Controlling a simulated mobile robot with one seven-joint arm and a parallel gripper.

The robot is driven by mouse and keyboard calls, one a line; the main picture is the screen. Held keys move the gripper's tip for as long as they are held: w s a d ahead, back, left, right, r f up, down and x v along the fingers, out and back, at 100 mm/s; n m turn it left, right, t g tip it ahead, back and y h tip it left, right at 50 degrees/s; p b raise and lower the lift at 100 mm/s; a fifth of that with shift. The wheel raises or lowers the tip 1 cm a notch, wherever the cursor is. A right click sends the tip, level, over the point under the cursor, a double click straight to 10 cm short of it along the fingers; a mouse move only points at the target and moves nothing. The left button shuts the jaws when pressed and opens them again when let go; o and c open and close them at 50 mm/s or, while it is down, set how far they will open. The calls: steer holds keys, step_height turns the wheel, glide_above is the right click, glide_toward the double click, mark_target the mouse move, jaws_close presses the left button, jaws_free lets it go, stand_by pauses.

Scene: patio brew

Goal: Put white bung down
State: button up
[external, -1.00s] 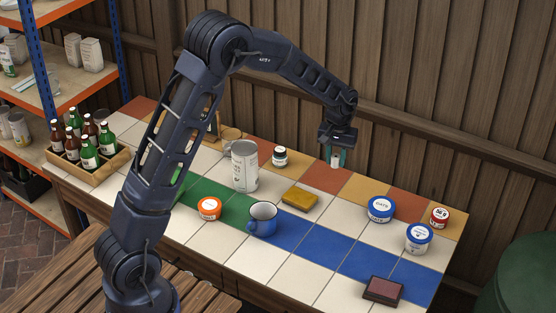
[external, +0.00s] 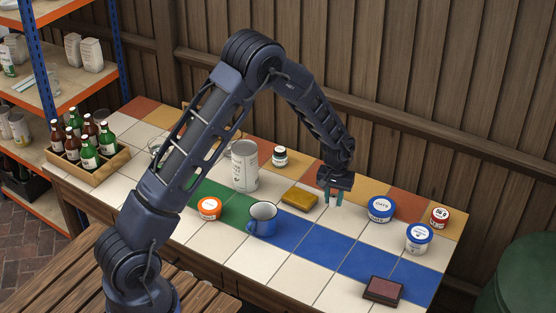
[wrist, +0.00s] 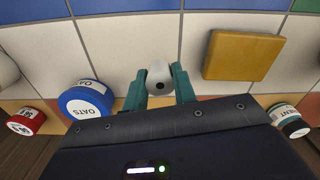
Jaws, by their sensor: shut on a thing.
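The white bung (wrist: 159,72) is a small, pale, rounded piece with a dark hole in its face. In the wrist view it sits between the two teal fingers of my gripper (wrist: 159,88), which are shut on it. In the external view my gripper (external: 334,197) points down over a white tile, between the yellow sponge and the blue-lidded OATS jar. The bung is mostly hidden by the fingers there. I cannot tell whether it touches the tiles.
A yellow sponge (external: 299,200) lies to the left and the OATS jar (external: 380,208) stands to the right. A blue mug (external: 263,219), a white tin (external: 244,167) and a red-lidded jar (external: 439,217) stand farther off.

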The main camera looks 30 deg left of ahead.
mark_target(332, 215)
steer(key=shift+f, duration=2.1)
steer(key=shift+f, duration=0.15)
steer(key=o, duration=1)
steer(key=shift+c, duration=0.2)
